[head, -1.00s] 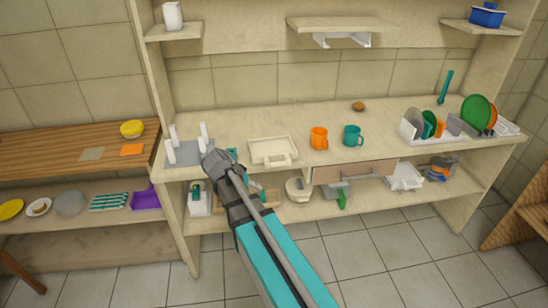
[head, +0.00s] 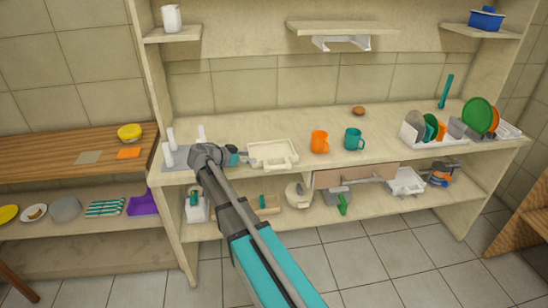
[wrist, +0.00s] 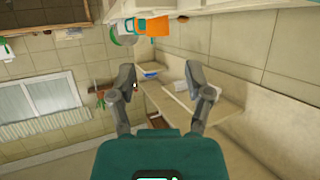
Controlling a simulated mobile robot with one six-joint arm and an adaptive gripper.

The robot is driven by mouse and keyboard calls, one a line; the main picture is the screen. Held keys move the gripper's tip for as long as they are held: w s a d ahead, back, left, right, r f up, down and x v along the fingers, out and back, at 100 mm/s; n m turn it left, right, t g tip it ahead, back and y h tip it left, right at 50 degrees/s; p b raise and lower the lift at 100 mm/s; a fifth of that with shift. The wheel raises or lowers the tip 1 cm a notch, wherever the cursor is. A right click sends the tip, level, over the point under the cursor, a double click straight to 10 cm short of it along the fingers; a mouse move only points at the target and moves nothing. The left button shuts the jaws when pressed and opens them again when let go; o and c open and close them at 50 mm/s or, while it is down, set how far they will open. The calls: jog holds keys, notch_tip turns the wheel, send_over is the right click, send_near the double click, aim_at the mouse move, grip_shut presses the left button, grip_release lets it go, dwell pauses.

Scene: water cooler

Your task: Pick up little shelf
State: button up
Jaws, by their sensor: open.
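The little shelf (head: 178,157) appears to be the grey board with upright white posts at the left end of the counter, so it looks upside down. My arm hides part of its right side in the head view. My gripper (head: 245,155) is just right of it, above the counter's front edge, pointing right towards the cream tray. In the wrist view my gripper (wrist: 167,84) is open with nothing between its fingers. I cannot make out the little shelf in the wrist view.
Right of my gripper on the counter (head: 270,125) are a cream tray (head: 272,154), an orange mug (head: 319,141), a teal mug (head: 353,139) and a dish rack (head: 440,141). A wooden side counter (head: 55,150) stands left. The back of the counter is mostly clear.

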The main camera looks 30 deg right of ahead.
aim_at(267, 163)
jog(key=b+x, duration=0.3)
jog(key=x, duration=0.5)
jog(key=shift+a+f, duration=0.1)
jog(key=shift+d+f, duration=0.1)
jog(key=shift+d, duration=0.3)
jog(key=shift+d, duration=0.1)
jog(key=shift+b+x, duration=1.15)
jog(key=shift+x, duration=1.3)
grip_shut()
